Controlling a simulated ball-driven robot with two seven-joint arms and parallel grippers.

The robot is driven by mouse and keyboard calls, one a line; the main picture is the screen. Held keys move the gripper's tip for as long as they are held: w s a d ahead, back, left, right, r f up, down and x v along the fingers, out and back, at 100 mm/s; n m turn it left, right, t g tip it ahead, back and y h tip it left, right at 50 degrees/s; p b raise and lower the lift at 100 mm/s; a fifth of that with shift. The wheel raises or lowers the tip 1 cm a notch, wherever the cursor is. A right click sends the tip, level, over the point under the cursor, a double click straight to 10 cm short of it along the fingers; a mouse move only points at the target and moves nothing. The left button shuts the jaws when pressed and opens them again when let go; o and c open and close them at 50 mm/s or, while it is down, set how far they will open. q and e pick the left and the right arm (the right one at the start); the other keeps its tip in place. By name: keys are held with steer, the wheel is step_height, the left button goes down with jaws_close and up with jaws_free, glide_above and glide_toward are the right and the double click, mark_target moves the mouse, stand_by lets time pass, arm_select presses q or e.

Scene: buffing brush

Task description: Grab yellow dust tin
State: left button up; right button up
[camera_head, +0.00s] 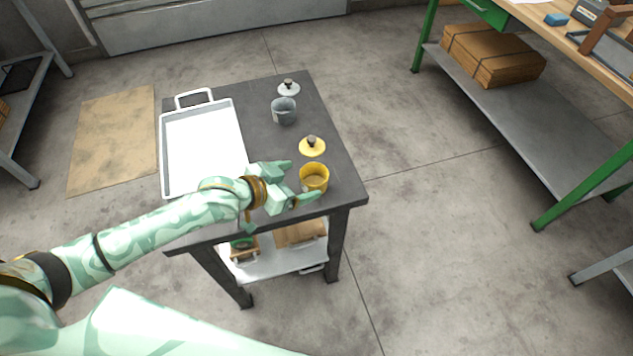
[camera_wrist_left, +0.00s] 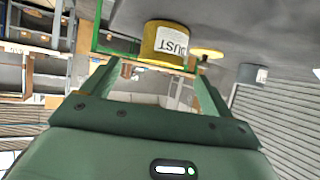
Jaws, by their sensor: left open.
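The yellow dust tin (camera_head: 315,178) stands open on the dark table near its front right corner. Its yellow lid (camera_head: 312,146) with a dark knob lies just behind it. My left gripper (camera_head: 304,184) is open at the tin's left side, with its fingers pointing toward it. In the left wrist view the tin (camera_wrist_left: 165,44) shows upside down with a white DUST label, ahead of the open fingers. I cannot tell whether a finger touches it. My right gripper is not in view.
A grey tin (camera_head: 284,111) and its grey lid (camera_head: 288,88) sit farther back on the table (camera_head: 262,133). A white tray (camera_head: 203,150) fills the table's left side. A green-framed workbench (camera_head: 560,110) stands apart at the right, with open floor between.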

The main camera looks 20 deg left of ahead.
mark_target(324, 173)
arm_select(q)
steer(key=shift+w+d+f, duration=0.3)
steer(key=shift+w+f, duration=0.1)
steer(key=shift+w, duration=0.1)
steer(key=b+x, duration=0.3)
steer(key=x, duration=0.2)
steer(key=shift+w, duration=0.15)
steer(key=shift+a+r, duration=0.1)
steer(key=c, duration=1.1)
